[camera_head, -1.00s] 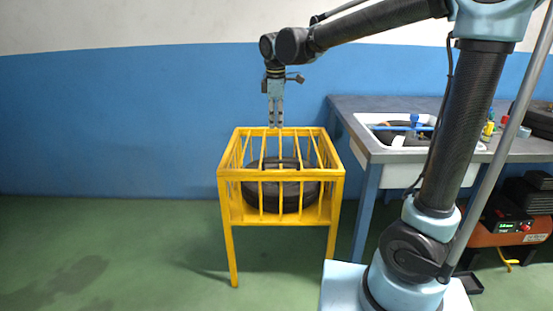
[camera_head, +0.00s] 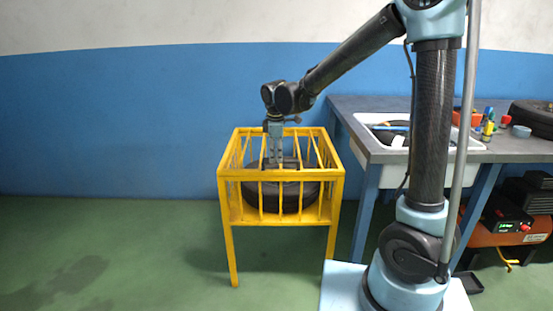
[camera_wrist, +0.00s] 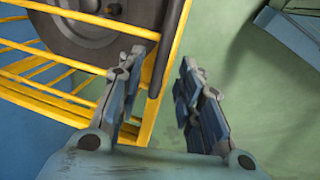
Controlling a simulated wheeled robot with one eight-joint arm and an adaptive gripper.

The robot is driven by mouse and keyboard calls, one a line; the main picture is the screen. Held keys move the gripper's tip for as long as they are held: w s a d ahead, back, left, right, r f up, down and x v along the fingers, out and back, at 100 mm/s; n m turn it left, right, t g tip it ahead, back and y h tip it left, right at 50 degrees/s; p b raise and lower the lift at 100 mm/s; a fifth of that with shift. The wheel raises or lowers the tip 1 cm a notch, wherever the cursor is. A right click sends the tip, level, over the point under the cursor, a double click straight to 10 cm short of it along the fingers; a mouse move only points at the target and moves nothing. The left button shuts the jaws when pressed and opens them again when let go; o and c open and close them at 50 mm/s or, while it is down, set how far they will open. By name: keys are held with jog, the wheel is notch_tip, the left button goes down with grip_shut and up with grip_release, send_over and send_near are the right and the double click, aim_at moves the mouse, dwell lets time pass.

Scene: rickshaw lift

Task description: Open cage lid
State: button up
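The yellow cage (camera_head: 231,250) stands on legs in the middle of the head view, with a dark tyre (camera_head: 266,198) inside. Its barred top lid (camera_head: 238,146) lies flat and closed. A black bar handle (camera_head: 293,162) sits near the lid's front edge; in the wrist view the dark bar (camera_wrist: 168,45) runs between my two fingers. My gripper (camera_head: 275,162) points down at the handle. In the wrist view my gripper (camera_wrist: 162,60) has its fingers spread apart, with a gap on either side of the bar. I cannot tell whether it touches the handle.
A grey workbench (camera_head: 360,104) with a white sink (camera_head: 364,140) stands right of the cage. Small bottles and tubs (camera_head: 489,125) lie on it. An orange machine (camera_head: 500,235) is under the bench. The floor (camera_head: 110,250) left of the cage is clear.

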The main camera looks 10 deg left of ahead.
jog(key=shift+w+f, duration=0.2)
jog(key=shift+f, duration=0.9)
jog(key=shift+c, duration=0.5)
grip_shut()
jog(key=shift+w+r, duration=0.1)
jog(key=shift+r, duration=0.05)
